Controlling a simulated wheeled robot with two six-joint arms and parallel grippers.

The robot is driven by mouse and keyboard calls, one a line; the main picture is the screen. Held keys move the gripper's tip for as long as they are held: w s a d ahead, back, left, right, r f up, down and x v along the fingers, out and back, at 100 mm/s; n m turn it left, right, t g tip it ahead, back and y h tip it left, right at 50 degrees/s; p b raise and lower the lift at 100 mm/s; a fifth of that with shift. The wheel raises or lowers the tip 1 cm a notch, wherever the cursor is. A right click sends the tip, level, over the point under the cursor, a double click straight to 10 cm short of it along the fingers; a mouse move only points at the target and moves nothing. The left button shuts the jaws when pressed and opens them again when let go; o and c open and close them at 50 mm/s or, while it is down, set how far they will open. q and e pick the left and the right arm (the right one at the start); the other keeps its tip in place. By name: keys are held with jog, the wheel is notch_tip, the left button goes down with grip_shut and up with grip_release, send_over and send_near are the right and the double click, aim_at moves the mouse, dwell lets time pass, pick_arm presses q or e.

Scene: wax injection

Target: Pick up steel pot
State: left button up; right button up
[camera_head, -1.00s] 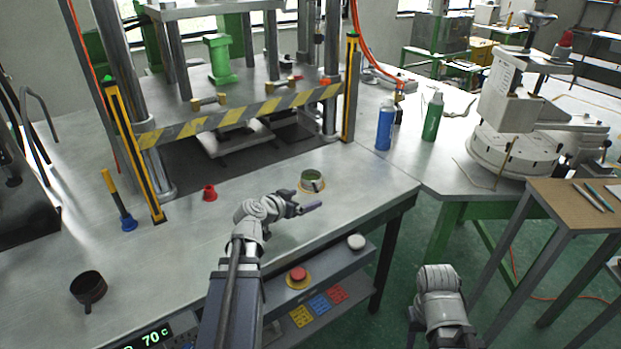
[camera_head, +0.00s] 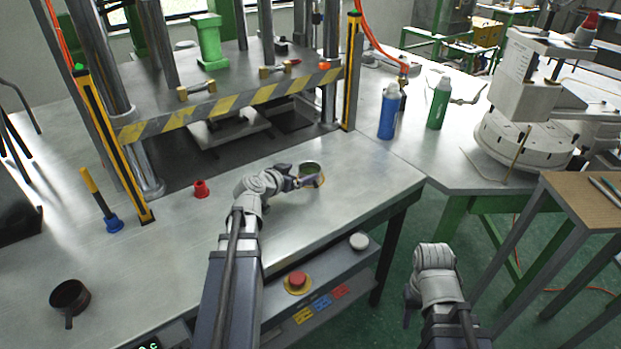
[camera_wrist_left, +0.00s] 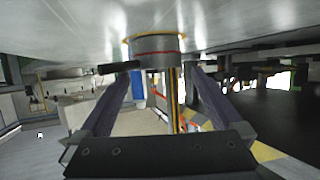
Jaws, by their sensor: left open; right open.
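The steel pot (camera_head: 314,170) stands on the metal bench near its right front part, on a yellowish ring. In the left wrist view, which looks upside down, the pot (camera_wrist_left: 158,52) shows a red band and a dark handle sticking out to the left. My left gripper (camera_head: 302,183) is open at the pot's near left side. In the left wrist view its two fingers (camera_wrist_left: 159,76) are spread with the pot beyond and between their tips; I cannot tell whether they touch it. My right gripper (camera_head: 409,306) is open and empty, low at the right in front of the bench.
A press with a striped yellow-black bar (camera_head: 230,103) stands behind the pot. A red cone (camera_head: 201,189), a blue-based tool (camera_head: 113,224) and a dark pan (camera_head: 70,297) are to the left. A blue bottle (camera_head: 388,114) and green bottle (camera_head: 438,104) stand to the right.

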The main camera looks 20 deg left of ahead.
aim_at(315, 167)
pick_arm(q)
jog(key=shift+b+x, duration=0.95)
jog(key=shift+x, duration=1.75)
jog(key=shift+s+d+r, duration=0.15)
jog(key=shift+d, duration=0.05)
jog(key=shift+c, duration=0.5)
jog(key=c, duration=1.3)
notch_tip(315, 167, up, 10)
jog(key=p, duration=1)
jog(key=shift+c, duration=0.2)
